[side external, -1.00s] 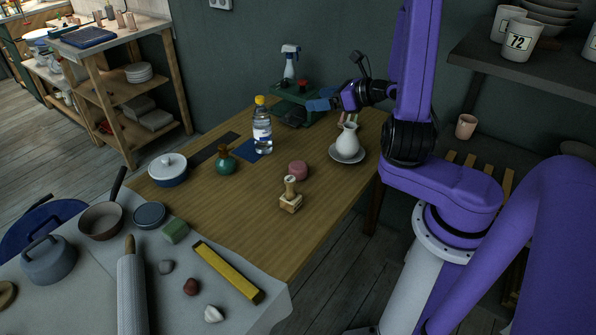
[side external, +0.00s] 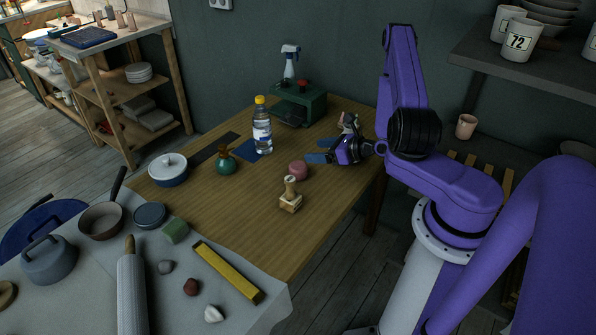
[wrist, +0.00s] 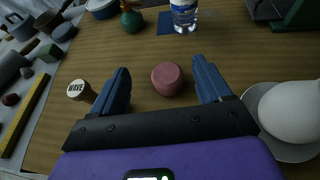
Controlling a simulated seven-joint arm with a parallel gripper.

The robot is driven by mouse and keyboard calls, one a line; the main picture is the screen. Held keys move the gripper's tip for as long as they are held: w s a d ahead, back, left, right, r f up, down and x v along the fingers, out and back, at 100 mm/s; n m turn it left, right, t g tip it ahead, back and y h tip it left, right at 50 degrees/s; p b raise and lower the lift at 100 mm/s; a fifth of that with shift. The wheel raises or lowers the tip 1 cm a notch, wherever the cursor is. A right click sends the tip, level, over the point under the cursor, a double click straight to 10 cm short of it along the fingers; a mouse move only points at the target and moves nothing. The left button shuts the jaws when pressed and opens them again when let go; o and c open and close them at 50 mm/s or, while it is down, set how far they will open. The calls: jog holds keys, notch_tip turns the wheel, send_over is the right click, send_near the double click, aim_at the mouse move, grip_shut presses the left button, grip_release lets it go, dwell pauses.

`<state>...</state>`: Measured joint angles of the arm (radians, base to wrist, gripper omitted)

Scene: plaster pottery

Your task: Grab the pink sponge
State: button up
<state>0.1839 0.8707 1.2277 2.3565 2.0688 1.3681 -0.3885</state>
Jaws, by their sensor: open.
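The pink sponge (side external: 298,170) is a small round puck lying on the wooden table, behind the wooden stamp. In the wrist view the sponge (wrist: 167,78) lies ahead of my gripper, between the lines of its two blue fingers. My gripper (side external: 316,157) is to the right of the sponge and looks higher than the table, its fingers pointing left. It also shows in the wrist view (wrist: 163,72), open and empty, with a wide gap between the fingers. I cannot tell the exact height above the sponge.
The wooden stamp (side external: 290,196) stands near the sponge. A white jug (wrist: 292,108) on a saucer is close on the right in the wrist view, mostly hidden by my arm from the side. A water bottle (side external: 262,128) and a green flask (side external: 225,161) stand further left.

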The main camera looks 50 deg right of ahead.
aim_at(306, 170)
notch_tip(306, 170, down, 8)
jog(key=shift+r, duration=0.1)
jog(key=shift+x, duration=3.75)
jog(key=c, duration=0.7)
